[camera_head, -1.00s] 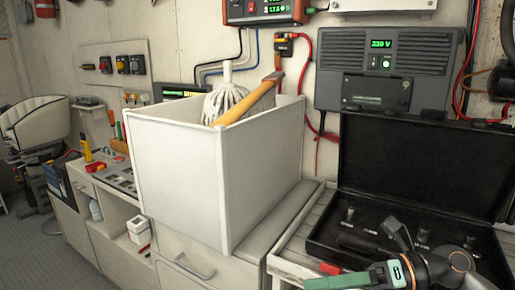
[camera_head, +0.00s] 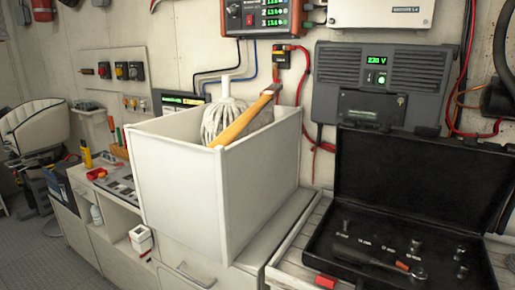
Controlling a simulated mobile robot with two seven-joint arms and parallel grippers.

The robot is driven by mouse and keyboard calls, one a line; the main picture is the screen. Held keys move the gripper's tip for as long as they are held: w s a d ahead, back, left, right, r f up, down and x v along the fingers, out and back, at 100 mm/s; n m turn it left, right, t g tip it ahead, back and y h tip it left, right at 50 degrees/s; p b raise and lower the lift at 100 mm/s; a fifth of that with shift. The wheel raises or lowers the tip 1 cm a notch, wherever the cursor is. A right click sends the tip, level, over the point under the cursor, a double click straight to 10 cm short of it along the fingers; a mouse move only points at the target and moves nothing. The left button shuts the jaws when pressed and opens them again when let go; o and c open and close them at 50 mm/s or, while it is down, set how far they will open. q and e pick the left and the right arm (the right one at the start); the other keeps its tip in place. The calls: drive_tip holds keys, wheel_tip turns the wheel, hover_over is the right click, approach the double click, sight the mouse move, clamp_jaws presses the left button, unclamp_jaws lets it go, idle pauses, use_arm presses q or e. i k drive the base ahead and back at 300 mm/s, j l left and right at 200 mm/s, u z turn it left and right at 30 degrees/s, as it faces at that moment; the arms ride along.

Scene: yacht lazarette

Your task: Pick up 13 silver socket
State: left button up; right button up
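An open black case (camera_head: 318,243) lies on the counter at the right, its lid raised against the wall. Several small silver sockets stand in its tray, such as one at the back left (camera_head: 346,224), one in the middle (camera_head: 415,246) and one at the right (camera_head: 460,251). Small white labels lie by them but are too small to read, so I cannot tell which socket is the 13. A ratchet with a red-orange mark (camera_head: 384,263) lies across the front of the tray. Neither of my grippers is in view.
A tall white open bin (camera_head: 180,190) holding a mop (camera_head: 225,112) and a wooden-handled tool (camera_head: 243,118) stands left of the case. A red object (camera_head: 326,282) lies at the case's front left. A grey power unit (camera_head: 350,85) hangs behind the lid.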

sight(462, 269)
drive_tip(key=z, duration=1.5)
